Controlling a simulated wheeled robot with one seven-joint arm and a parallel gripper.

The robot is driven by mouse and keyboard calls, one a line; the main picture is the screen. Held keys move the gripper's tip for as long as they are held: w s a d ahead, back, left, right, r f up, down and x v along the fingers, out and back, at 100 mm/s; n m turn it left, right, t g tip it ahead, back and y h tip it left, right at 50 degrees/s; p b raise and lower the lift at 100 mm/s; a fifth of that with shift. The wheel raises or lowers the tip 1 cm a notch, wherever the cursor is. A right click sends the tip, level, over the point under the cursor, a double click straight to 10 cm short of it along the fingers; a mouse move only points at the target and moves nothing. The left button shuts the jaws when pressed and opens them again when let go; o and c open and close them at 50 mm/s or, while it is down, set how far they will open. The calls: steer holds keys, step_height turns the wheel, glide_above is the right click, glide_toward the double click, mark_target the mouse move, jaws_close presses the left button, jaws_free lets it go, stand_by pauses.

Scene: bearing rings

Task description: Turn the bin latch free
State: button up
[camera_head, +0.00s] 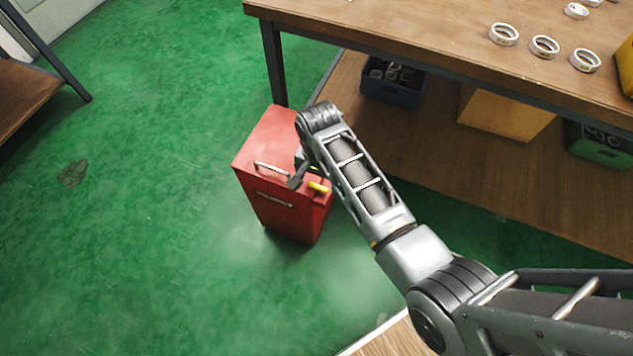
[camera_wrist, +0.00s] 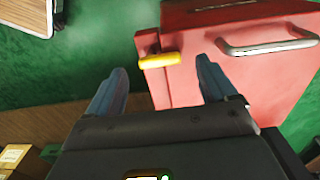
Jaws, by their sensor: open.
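The red bin (camera_head: 268,165) stands on the green floor beside the workbench. Its yellow latch (camera_head: 318,187) is at the right of its front edge, close to my gripper (camera_head: 300,178). In the wrist view the latch (camera_wrist: 160,60) lies level across the bin's corner, ahead of my gripper (camera_wrist: 160,82) and between the lines of its two fingers. The fingers are apart with nothing between them. The bin's silver handle (camera_wrist: 268,46) is to the right of the latch. I cannot tell from these views whether a finger touches the bin. My arm hides the bin's right side in the head view.
A wooden workbench (camera_head: 420,40) with several bearing rings (camera_head: 545,46) is at the upper right. Its lower shelf (camera_head: 440,160) holds a blue crate (camera_head: 392,92), a cardboard box (camera_head: 505,115) and a green crate (camera_head: 600,143).

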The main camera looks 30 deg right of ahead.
mark_target(319, 189)
steer(key=shift+f, duration=1.35)
steer(key=shift+c, duration=0.3)
steer(key=c, duration=1)
